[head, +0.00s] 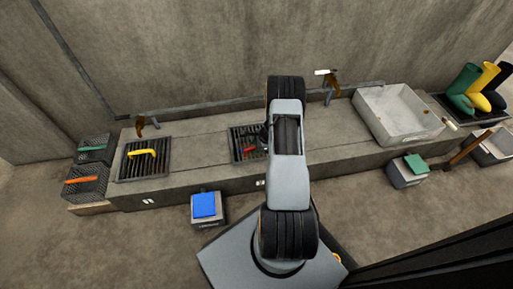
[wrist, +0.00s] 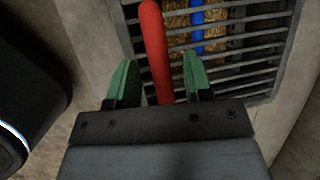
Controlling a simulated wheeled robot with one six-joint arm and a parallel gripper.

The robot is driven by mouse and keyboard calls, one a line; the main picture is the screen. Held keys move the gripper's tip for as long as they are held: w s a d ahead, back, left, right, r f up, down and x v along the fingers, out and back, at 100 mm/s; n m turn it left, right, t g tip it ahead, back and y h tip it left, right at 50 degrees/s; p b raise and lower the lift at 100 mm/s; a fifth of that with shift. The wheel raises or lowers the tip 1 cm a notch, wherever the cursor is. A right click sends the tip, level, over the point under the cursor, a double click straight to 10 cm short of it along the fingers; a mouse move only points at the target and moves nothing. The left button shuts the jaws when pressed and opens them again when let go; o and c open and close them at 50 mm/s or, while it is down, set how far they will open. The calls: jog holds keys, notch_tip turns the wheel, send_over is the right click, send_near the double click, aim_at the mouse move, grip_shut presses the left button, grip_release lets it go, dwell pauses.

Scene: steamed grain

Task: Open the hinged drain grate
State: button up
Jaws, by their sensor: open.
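A dark slatted drain grate (head: 238,135) with a red handle (head: 249,149) lies flat in the concrete bench, partly hidden behind my arm. In the wrist view its bars (wrist: 245,68) fill the upper right, and the red handle (wrist: 152,30) runs down between my fingers. My gripper (wrist: 158,76) is open, with a green-padded finger on each side of the handle. A gap shows on both sides, and I cannot tell how deep the handle sits. A second grate (head: 122,165) with a yellow handle (head: 143,153) lies flat at the left end.
Brown material and a blue strip (wrist: 197,30) show beneath the bars. A grey basin (head: 375,120) and boots (head: 463,90) stand at right. Crates (head: 88,185) stand at left. Boxes with a blue top (head: 204,204) and a green top (head: 415,164) stand on the floor in front.

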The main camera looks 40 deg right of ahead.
grip_shut()
dwell(0.3)
